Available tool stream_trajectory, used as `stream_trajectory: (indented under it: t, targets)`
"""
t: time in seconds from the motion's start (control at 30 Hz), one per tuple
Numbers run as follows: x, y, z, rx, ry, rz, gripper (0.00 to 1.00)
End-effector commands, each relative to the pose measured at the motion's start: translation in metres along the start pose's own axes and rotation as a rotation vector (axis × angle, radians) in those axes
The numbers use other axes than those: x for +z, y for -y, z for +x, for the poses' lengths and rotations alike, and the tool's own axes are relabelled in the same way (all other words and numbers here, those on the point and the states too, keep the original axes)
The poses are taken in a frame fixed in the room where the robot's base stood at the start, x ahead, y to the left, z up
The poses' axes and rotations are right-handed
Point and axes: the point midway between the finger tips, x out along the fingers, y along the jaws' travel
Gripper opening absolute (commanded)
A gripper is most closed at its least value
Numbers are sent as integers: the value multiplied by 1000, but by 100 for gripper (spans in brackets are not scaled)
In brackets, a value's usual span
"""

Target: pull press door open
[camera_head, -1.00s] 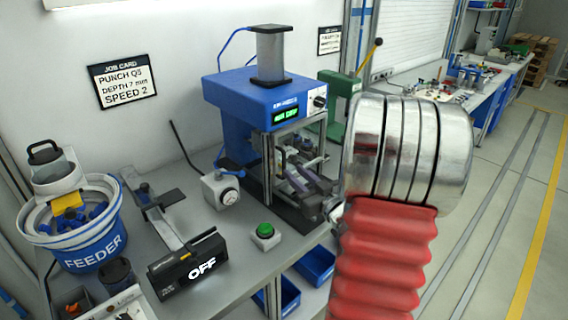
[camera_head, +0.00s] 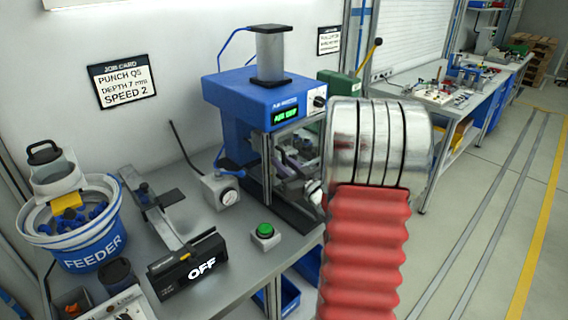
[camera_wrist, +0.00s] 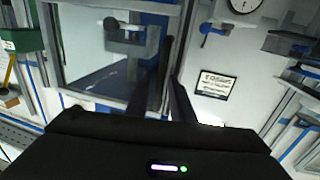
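The blue press (camera_head: 258,98) stands on the bench with a lit green display and a metal cylinder on top. Its clear framed door (camera_head: 300,142) is at the front, partly hidden by my arm, and looks closed. In the wrist view the door's metal frame and clear pane (camera_wrist: 95,75) fill the upper left. My gripper (camera_wrist: 172,85) shows there as two dark fingers close together at the frame's right edge. Whether they hold a handle is too dark to tell.
A green button box (camera_head: 265,236), a grey dial box (camera_head: 220,190), a black unit reading OFF (camera_head: 188,266) and the blue feeder bowl (camera_head: 80,235) stand left of the press. Blue bins (camera_head: 308,264) hang below the bench. Open floor lies to the right.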

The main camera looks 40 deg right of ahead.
Motion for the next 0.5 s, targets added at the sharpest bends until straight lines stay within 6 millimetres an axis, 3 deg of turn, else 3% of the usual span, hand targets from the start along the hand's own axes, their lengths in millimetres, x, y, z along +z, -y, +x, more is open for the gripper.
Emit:
stream_trajectory:
  t: [0.27, 0.5]
  targets:
    - [0, -2, 0, 4, 0, 0, 0]
    - [0, -4, -1, 10, 0, 1, 0]
